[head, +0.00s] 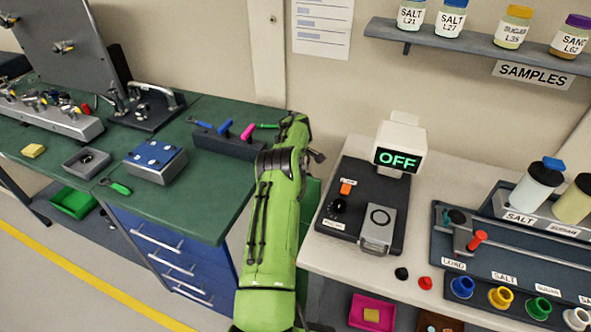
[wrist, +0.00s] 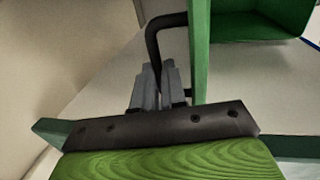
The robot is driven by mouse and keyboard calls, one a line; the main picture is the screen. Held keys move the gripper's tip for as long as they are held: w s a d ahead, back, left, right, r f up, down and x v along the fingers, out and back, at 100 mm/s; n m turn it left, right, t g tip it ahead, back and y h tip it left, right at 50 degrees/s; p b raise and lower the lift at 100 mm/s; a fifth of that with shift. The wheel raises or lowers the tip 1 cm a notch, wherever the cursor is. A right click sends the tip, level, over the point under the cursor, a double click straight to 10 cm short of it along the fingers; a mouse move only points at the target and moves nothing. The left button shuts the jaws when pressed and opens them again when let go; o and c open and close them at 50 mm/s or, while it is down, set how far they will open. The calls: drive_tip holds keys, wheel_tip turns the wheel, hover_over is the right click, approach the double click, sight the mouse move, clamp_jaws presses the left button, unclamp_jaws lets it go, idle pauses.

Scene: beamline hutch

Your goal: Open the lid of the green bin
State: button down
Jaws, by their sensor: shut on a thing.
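In the wrist view my gripper (wrist: 160,92) is shut on a bent black handle (wrist: 163,22). The handle joins a green panel (wrist: 200,50), seen nearly edge-on and looking like the bin's lid. To its right an open green box (wrist: 262,22) shows its inside; I cannot tell whether the panel is joined to it. In the head view part of a green bin (head: 310,200) shows between the two tables, to the right of my arm. My arm hides most of it, and my fingers are not clear there.
The green-topped bench (head: 200,205) with blue drawers is left of my arm. The pale table (head: 335,262) with the OFF display (head: 398,157) is close on the right. A small green tray (head: 73,202) lies low at the left. The wall is close behind.

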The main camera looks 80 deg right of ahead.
drive_tip(key=shift+s+a+f, duration=0.1)
drive_tip(key=shift+a+f, duration=0.15)
drive_tip(key=shift+f, duration=0.15)
drive_tip(key=c, duration=1.4)
unclamp_jaws()
drive_tip(key=shift+c, duration=0.2)
drive_tip(key=shift+o, duration=1.3)
drive_tip(key=shift+d, duration=0.2)
drive_tip(key=shift+r, duration=0.1)
drive_tip(key=shift+r, duration=0.1)
drive_tip(key=p+v, duration=0.1)
drive_tip(key=v, duration=1.4)
drive_tip(key=shift+r+p, duration=0.3)
drive_tip(key=shift+p, duration=0.1)
